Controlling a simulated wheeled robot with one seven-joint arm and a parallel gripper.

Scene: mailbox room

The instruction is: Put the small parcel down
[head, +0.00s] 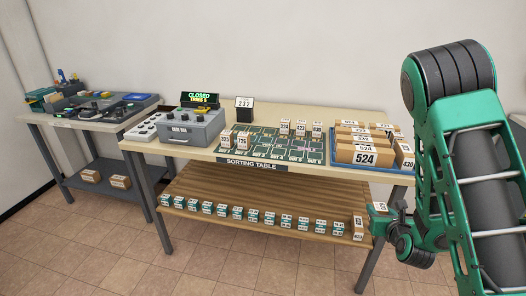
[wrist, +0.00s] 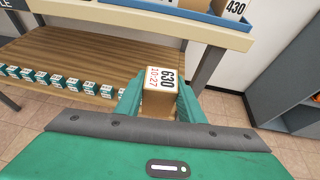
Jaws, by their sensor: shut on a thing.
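My gripper (wrist: 160,108) is shut on the small parcel (wrist: 162,82), a brown box with a white top label reading 630 and 10:27 in the wrist view. The parcel is upright between the green fingers, and its lower part is hidden. In the head view, my gripper (head: 384,214) is at the right front corner of the sorting table (head: 200,152), beside the lower shelf's right end and below the tabletop. The parcel's white label (head: 380,207) shows there only small.
A blue tray (head: 375,170) of parcels stands above. A table leg (wrist: 207,65) is close to my gripper. A grey cabinet (wrist: 275,70) stands right.

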